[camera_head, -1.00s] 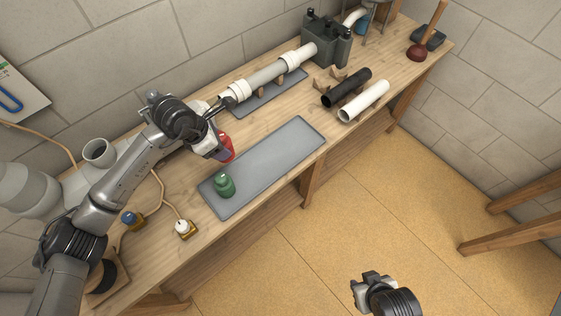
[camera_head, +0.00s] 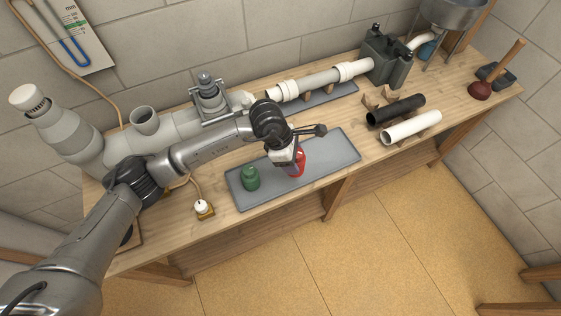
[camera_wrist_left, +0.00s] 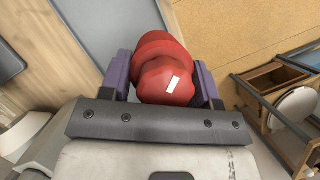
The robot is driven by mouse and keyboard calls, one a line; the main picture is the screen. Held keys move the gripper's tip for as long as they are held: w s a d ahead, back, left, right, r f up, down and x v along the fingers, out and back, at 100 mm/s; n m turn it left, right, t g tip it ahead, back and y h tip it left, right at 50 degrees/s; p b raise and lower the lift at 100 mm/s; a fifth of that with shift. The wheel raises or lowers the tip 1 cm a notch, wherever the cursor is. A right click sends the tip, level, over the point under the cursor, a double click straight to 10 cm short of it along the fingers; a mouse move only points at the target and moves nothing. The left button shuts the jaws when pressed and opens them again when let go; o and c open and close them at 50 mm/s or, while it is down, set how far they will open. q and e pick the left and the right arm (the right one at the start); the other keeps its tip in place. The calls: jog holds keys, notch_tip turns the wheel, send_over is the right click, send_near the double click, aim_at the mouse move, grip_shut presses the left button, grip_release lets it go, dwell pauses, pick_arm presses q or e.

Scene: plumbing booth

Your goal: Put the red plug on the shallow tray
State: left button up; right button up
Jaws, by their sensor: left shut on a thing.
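The red plug (camera_head: 299,162) is in my left gripper (camera_head: 293,166), over the shallow grey tray (camera_head: 328,160) on the bench. In the left wrist view the red plug (camera_wrist_left: 165,70) sits between the two purple fingers of the left gripper (camera_wrist_left: 163,82), which are shut on it. The tray's grey surface (camera_wrist_left: 98,28) shows beyond it. Whether the plug touches the tray or hangs just above it I cannot tell. A green plug (camera_head: 250,178) stands on the tray's left part. My right gripper is not in view.
A white socket with a cable (camera_head: 204,208) lies left of the tray. A black pipe (camera_head: 396,110) and a white pipe (camera_head: 411,127) rest to the right. A large grey pipe (camera_head: 165,130) runs along the back left. The tray's right part is bare.

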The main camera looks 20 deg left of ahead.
pick_arm(q)
jog(key=shift+w+a+f+b, duration=0.25)
jog(key=shift+a+f, duration=0.55)
jog(key=shift+f, duration=0.4)
jog(key=shift+w+a+f+b, duration=0.2)
jog(key=shift+a+f, duration=0.65)
jog(key=shift+f, duration=0.3)
jog(key=shift+w+a+f+b, duration=0.25)
jog(key=shift+a+f, duration=0.55)
jog(key=shift+f, duration=0.4)
jog(key=shift+f, duration=0.15)
jog(key=o, duration=1.2)
jog(key=shift+a+r, duration=0.1)
jog(key=shift+r, duration=0.2)
jog(key=p+v, duration=0.2)
jog(key=v, duration=0.9)
jog(key=shift+s+a+r, duration=0.15)
jog(key=shift+a+r, duration=0.1)
jog(key=shift+r, duration=0.05)
